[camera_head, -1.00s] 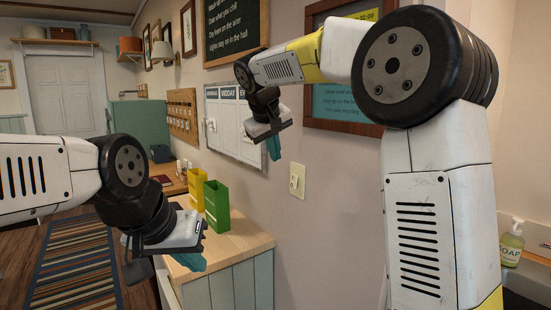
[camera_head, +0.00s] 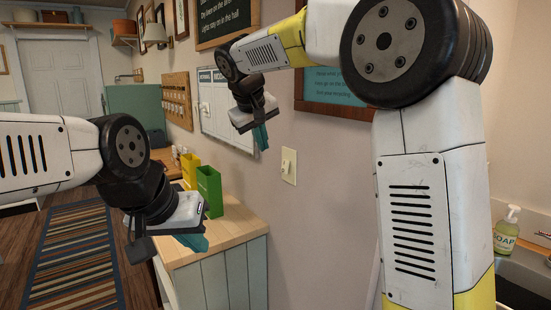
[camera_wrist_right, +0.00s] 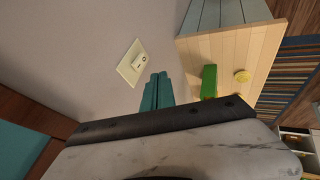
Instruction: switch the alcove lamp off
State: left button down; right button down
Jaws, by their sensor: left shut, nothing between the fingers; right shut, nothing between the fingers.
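A cream wall switch plate (camera_head: 288,166) with a small rocker is on the wall right of the wooden counter. It also shows in the right wrist view (camera_wrist_right: 133,62), just beyond and left of the fingertips. My right gripper (camera_head: 261,137) has its teal fingers shut and empty, up and left of the switch in the head view. Its fingers also show in the right wrist view (camera_wrist_right: 157,90), apart from the plate. My left gripper (camera_head: 196,243) is shut and empty beside the counter's left part.
A whiteboard (camera_head: 220,112) and a framed teal sign (camera_head: 337,88) hang on the wall. A soap bottle (camera_head: 506,232) stands at the right. The striped rug (camera_head: 75,260) is clear.

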aim_at(283, 165)
jog(key=w+d+f, duration=0.4)
jog(key=w+f, duration=0.3)
jog(key=f, duration=0.1)
jog(key=shift+w+d+f, duration=0.3)
jog(key=shift+f, duration=0.1)
jog(key=shift+d+f+h, duration=0.1)
jog(key=shift+f+h, duration=0.1)
jog(key=shift+h, duration=0.1)
jog(key=shift+w+d+t, duration=0.1)
jog(key=shift+t, duration=0.2)
jog(key=shift+r, duration=0.1)
jog(key=shift+d+r, duration=0.15)
jog(key=shift+r, duration=0.65)
